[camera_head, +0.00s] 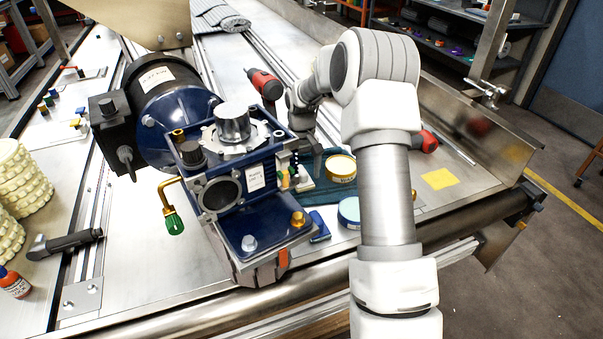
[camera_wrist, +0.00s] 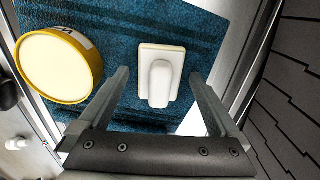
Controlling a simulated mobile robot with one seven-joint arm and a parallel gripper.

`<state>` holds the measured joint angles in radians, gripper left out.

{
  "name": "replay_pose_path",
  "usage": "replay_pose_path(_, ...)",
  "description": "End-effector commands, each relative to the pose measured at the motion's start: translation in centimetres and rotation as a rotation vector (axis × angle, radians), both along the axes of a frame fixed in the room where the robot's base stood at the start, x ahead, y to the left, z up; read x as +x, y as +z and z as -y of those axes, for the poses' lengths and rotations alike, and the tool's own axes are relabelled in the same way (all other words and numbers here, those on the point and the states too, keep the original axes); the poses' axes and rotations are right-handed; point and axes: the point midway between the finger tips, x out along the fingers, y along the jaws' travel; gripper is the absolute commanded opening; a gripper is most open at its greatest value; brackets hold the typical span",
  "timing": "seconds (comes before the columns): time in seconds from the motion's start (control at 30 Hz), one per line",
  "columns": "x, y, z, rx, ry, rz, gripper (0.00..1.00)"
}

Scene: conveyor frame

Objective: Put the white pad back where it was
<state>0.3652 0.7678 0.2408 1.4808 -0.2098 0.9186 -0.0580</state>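The white pad (camera_wrist: 160,75), a pale rectangular plate with a raised rounded grip, lies on a blue-teal cloth (camera_wrist: 112,38) in the wrist view. In the head view a small part of the pad (camera_head: 306,184) shows beside the blue pump unit, partly hidden. My gripper (camera_wrist: 159,76) is open and points down at the pad, with one finger on either side in the picture. I see no finger touching the pad; the height between them is hard to tell. In the head view my gripper (camera_head: 309,150) is small and partly hidden by the pump.
A yellow-rimmed round tin (camera_head: 341,168) stands beside the pad on the cloth. A blue-rimmed tin (camera_head: 349,212) is nearer the front. The blue pump and motor unit (camera_head: 262,205) stands close on the left. A yellow note (camera_head: 439,179) lies on clear metal at right.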

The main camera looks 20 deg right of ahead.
Motion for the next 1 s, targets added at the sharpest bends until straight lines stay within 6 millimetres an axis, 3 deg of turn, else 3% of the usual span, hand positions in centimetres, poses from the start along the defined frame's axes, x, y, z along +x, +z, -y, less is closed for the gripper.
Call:
replay_pose_path(0.33, 0.1, 1.1, 0.0, -0.001, 0.000, 0.002, 0.98)
replay_pose_path(0.73, 0.1, 9.3, 0.0, -0.001, -0.001, 0.003, 0.98)
replay_pose_path(1.0, 0.0, 12.2, 0.0, 0.000, 0.000, 0.000, 0.98)
